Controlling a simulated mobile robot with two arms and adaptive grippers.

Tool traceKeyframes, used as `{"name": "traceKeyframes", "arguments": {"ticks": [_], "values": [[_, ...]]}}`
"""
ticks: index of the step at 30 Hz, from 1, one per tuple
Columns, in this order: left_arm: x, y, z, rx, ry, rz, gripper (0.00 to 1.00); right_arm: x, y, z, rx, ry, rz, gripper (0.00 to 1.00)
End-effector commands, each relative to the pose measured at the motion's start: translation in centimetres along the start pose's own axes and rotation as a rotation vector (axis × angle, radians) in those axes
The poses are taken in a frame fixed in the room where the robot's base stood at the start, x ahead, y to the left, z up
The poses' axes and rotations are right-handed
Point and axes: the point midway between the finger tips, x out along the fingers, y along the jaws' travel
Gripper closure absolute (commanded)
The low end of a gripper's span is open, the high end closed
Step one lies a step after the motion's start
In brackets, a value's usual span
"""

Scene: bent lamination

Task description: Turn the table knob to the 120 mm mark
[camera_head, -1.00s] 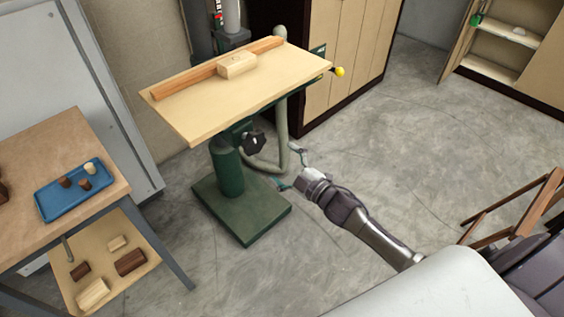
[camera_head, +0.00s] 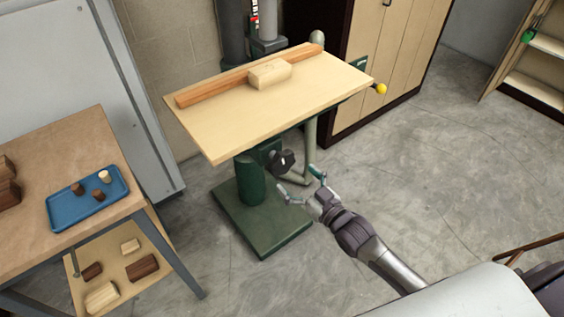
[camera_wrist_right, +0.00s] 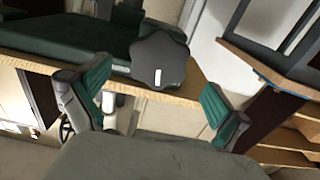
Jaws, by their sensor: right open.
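The black lobed table knob (camera_head: 283,161) is on the green column under the drill press table (camera_head: 240,125). In the right wrist view the knob (camera_wrist_right: 159,60) faces me, with a white mark at its lower middle. My right gripper (camera_head: 303,185) is open, just to the right of and below the knob, and apart from it. In the wrist view its two green-padded fingers (camera_wrist_right: 150,105) stand wide apart, with the knob beyond and between them. No scale or 120 mm mark can be read. My left gripper is not in view.
A wooden fence (camera_head: 215,86) and a wood block (camera_head: 270,74) lie on the table. A green base (camera_head: 262,225) stands on the floor below. A bench with a blue tray (camera_head: 75,212) is at left.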

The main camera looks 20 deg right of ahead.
Motion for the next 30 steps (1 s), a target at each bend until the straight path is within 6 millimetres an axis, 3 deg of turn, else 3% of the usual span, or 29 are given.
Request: {"name": "traceKeyframes", "arguments": {"ticks": [3, 9, 14, 22, 30], "values": [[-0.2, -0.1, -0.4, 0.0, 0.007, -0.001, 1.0, 2.6, 0.0, -0.1, -0.001, 0.002, 0.0, 0.0], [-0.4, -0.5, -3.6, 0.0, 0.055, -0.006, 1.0, 5.3, 0.0, 0.0, -0.001, 0.0, 0.0, 0.0], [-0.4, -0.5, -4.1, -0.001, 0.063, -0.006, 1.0, 6.2, -0.1, 0.0, -0.001, -0.001, -0.001, 0.0], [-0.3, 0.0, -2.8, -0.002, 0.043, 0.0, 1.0, 6.3, -0.1, 0.0, -0.001, -0.001, -0.001, 0.0], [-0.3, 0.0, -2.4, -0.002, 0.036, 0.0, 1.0, 6.3, -0.1, 0.0, -0.002, -0.001, -0.001, 0.43]]}}
